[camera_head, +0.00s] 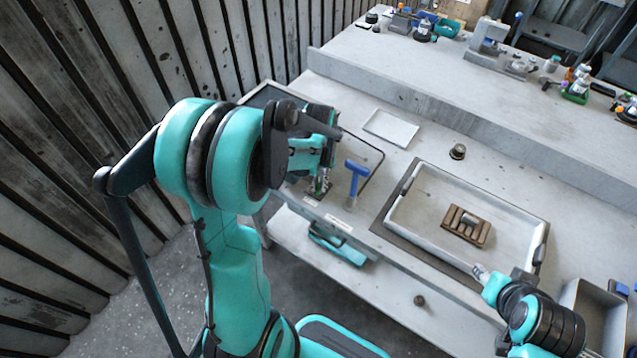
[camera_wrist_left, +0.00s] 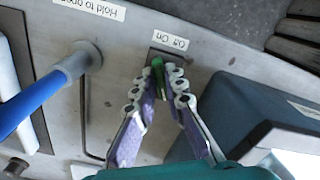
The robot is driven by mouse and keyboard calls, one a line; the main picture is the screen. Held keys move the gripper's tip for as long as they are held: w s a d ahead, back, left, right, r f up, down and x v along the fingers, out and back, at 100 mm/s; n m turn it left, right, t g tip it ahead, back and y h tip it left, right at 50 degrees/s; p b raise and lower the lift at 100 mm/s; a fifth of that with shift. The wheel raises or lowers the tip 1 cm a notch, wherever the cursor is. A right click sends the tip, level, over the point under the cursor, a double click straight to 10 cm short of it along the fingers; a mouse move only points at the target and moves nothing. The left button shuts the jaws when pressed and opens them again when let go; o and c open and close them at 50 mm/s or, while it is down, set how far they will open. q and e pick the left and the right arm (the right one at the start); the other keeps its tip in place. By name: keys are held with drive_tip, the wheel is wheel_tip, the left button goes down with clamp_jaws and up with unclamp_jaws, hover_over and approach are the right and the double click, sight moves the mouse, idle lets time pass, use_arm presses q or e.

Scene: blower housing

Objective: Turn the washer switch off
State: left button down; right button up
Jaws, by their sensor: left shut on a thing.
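The washer switch (camera_wrist_left: 157,66) is a small green lever on a dark plate in the left wrist view, beside a white label (camera_wrist_left: 175,42) reading "Off" and "On". My left gripper (camera_wrist_left: 158,80) has its two fingers closed around the lever, one on each side. The fingertips hide part of the lever, so its exact setting is hard to read. In the head view my left gripper (camera_head: 320,186) is low over the table's left front corner, and the switch is mostly hidden there. My right gripper (camera_head: 480,272) is at the tray's front edge; its fingers are too small to judge.
A blue T-shaped handle (camera_head: 356,168) stands just right of my left gripper; it also shows in the wrist view (camera_wrist_left: 35,105) near a "Hold to open" label (camera_wrist_left: 90,8). A white tray (camera_head: 425,190) holds a brown slotted block (camera_head: 466,225). A dark knob (camera_head: 458,151) stands behind.

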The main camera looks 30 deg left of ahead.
sight(319, 186)
idle(0.5)
use_arm(q)
drive_tip(key=c, duration=1.6)
unclamp_jaws()
wheel_tip(319, 186, up, 12)
